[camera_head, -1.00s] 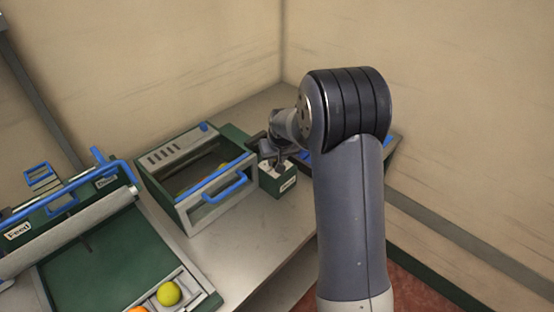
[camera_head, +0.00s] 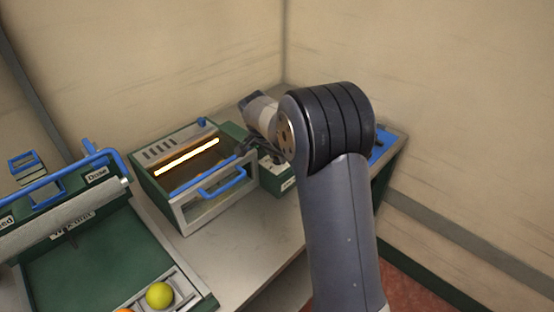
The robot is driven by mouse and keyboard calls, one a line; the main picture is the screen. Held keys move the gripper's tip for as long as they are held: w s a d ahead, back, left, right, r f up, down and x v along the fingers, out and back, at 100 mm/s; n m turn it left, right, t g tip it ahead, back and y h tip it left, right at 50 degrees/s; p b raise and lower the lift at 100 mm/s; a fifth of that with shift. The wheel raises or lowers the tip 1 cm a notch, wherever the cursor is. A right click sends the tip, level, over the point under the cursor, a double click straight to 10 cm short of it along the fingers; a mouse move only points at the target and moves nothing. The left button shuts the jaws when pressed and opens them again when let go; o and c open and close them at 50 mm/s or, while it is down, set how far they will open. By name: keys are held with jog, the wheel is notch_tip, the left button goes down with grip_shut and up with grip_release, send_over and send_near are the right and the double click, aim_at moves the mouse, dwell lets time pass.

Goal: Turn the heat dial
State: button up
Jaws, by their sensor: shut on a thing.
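The heater box (camera_head: 190,213) is a green and white case with a blue handle (camera_head: 222,186) on its front. A bright orange-white heating bar (camera_head: 187,157) glows inside it. A small green control box (camera_head: 277,180) with a white label stands against its right side. My gripper (camera_head: 248,146) is low at the back of the control box, beside the heater's right edge, partly hidden by my arm. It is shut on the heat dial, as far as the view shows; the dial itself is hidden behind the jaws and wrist.
A feed station with a blue bar (camera_head: 110,155) and a green tray (camera_head: 85,262) stands at the left. A yellow ball (camera_head: 160,295) and part of an orange one (camera_head: 124,310) lie at its front. A blue-topped item (camera_head: 384,145) is right of my arm. Bare grey worktop (camera_head: 240,262) shows in front.

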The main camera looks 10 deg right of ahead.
jog(key=m+g, duration=0.1)
jog(key=m, duration=0.2)
jog(key=m+g+h, duration=0.1)
jog(key=m, duration=0.2)
jog(key=shift+w+m, duration=0.2)
jog(key=shift+m, duration=0.1)
jog(key=m+g+p, duration=0.1)
jog(key=m+g, duration=0.1)
jog(key=m, duration=0.2)
jog(key=shift+w+m+p, duration=0.1)
jog(key=shift+m+p, duration=0.25)
jog(key=shift+m, duration=0.35)
jog(key=o, duration=1)
jog(key=shift+a, duration=0.1)
jog(key=v, duration=1)
jog(key=shift+w+r, duration=0.25)
jog(key=shift+r, duration=0.1)
